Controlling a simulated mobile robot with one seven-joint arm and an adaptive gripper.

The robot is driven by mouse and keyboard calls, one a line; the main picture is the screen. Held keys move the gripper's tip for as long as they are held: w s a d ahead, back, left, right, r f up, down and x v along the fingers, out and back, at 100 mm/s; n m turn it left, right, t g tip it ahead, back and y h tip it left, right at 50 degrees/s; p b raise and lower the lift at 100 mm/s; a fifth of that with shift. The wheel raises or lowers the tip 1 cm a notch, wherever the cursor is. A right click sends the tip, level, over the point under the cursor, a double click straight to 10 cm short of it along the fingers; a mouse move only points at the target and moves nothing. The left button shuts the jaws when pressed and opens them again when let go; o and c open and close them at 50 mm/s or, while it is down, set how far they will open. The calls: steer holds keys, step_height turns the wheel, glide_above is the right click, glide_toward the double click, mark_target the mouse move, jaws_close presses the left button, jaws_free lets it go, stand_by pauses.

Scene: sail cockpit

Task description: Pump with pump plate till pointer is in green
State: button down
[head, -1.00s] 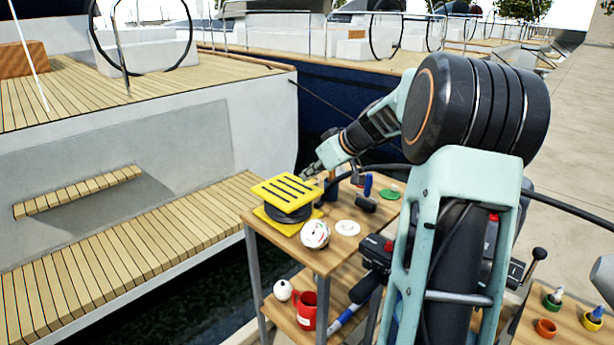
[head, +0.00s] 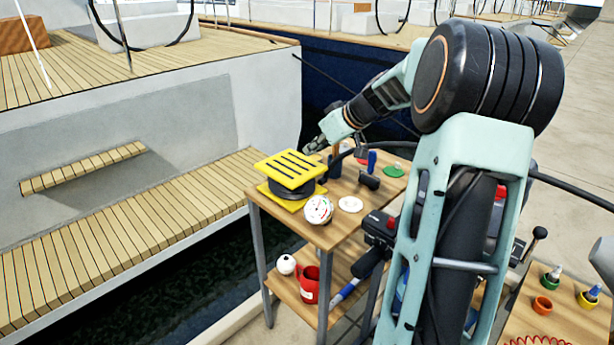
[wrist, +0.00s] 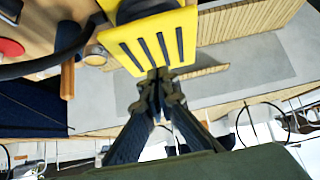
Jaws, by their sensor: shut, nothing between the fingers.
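The foot pump stands on the small wooden table. Its yellow slotted pump plate (head: 290,167) sits on black bellows (head: 291,187) above a yellow base (head: 284,202). A gap of bellows shows under the plate. The round white gauge (head: 318,209) stands in front of the pump; coloured marks show, but its pointer is too small to read. My gripper (head: 312,148) is at the plate's far edge, shut and empty. In the wrist view its fingertips (wrist: 160,76) overlap the edge of the slotted plate (wrist: 150,42); I cannot tell whether they touch.
A white disc (head: 350,204), a dark-headed tool with a blue handle (head: 370,172) and a green disc (head: 393,170) share the tabletop (head: 335,232). A red can (head: 310,284) is on the shelf below. A black hose runs behind the pump. The boat hull (head: 240,105) is close at left.

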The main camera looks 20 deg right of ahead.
steer(key=r+p, duration=0.2)
steer(key=w+r+p, duration=0.1)
steer(key=r+p, duration=0.1)
steer(key=shift+r, duration=0.35)
steer(key=shift+w, duration=0.1)
steer(key=p, duration=0.1)
glide_above(286, 163)
steer(key=s, duration=0.3)
steer(key=f, duration=0.7)
steer(key=shift+d, duration=0.4)
step_height(286, 163, down, 3)
steer(key=shift+w+r, duration=0.1)
steer(key=shift+r, duration=0.1)
steer(key=shift+f, duration=0.75)
steer(key=shift+f, duration=0.15)
